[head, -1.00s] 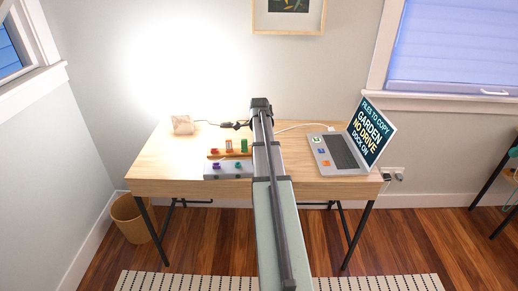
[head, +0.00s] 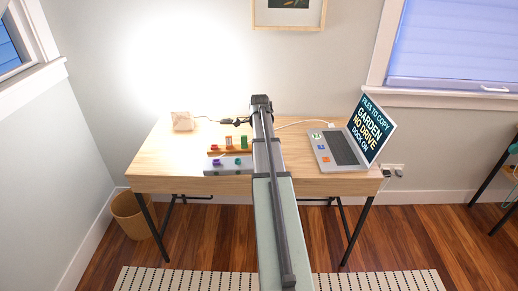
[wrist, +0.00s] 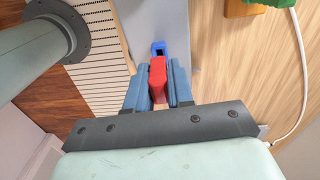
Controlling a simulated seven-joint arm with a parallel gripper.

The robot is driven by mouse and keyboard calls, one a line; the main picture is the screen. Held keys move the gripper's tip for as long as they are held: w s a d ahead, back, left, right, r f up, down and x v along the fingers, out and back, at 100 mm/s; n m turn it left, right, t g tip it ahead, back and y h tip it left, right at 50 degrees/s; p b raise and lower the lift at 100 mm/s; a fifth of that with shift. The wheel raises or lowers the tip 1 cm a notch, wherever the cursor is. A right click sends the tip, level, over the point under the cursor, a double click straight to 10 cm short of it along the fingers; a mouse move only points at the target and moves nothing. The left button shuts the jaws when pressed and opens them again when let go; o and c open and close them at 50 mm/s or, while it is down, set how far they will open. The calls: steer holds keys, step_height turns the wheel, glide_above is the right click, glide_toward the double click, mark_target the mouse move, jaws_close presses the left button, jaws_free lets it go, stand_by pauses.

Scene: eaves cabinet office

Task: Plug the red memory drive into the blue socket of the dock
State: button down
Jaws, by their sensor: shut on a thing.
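In the wrist view my gripper (wrist: 158,88) is shut on the red memory drive (wrist: 157,75), one blue-grey finger on each side. The blue socket (wrist: 157,46) shows just beyond the drive's far end, in line with it, on the grey dock (wrist: 178,22). A dark opening shows on the socket; I cannot tell whether the drive touches it.
A wooden rack (head: 236,151) behind the dock holds colored pieces, including a green one (head: 244,143). An open laptop (head: 342,149) stands to the right, with a white cable behind. A small pale block (head: 182,121) sits at the back left. The desk's left part (head: 160,160) is clear.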

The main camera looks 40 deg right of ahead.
steer(key=shift+f, duration=1.25)
stand_by(0.6)
steer(key=c, duration=0.9)
jaws_free()
steer(key=shift+r, duration=0.1)
step_height(320, 180, up, 14)
steer(key=shift+f, duration=0.15)
steer(key=shift+a+f, duration=0.1)
